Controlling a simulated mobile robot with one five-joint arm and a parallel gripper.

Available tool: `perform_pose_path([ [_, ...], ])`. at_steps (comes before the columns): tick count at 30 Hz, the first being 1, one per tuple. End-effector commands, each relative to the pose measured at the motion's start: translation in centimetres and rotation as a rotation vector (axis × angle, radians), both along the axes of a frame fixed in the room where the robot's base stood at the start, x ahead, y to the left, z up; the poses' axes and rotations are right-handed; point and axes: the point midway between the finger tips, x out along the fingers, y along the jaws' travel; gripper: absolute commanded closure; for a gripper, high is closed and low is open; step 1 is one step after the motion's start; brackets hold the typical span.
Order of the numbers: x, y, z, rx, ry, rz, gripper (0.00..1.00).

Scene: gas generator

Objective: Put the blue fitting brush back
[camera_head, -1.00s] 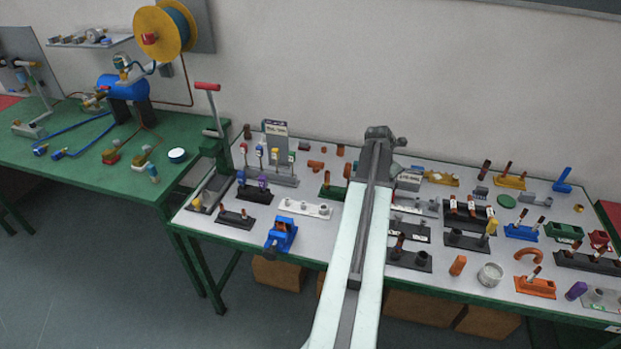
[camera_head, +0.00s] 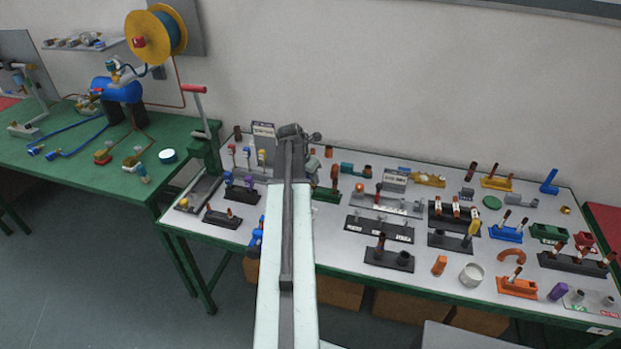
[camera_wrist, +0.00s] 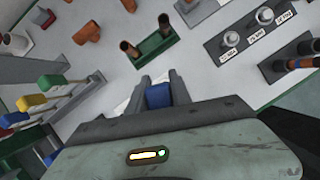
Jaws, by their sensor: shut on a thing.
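My gripper (camera_wrist: 157,82) is shut on a blue piece, which I take to be the blue fitting brush (camera_wrist: 158,96). Only a short blue part shows between the fingers in the wrist view; the rest is hidden. In the head view my arm hides the gripper and the brush. The gripper is over the left part of the grey-white tabletop, beside a green holder (camera_wrist: 155,48) with two upright cylinders in it. I cannot tell which place on the table belongs to the brush.
A stand with coloured tags (camera_wrist: 33,102) is left of my gripper in the wrist view. A black labelled rack (camera_head: 380,229) and several other holders crowd the table to the right. A red-handled lever press (camera_head: 205,145) stands at the table's left end.

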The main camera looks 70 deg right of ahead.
Motion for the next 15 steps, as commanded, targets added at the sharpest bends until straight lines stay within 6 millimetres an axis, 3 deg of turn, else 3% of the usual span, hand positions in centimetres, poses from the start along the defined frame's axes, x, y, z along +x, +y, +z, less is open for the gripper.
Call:
perform_pose_path([
  [8,-0.1,0.0,-0.6,0.0,0.0,0.0,1.0],
  [15,-0.1,0.0,-3.2,0.0,0.0,0.0,1.0],
])
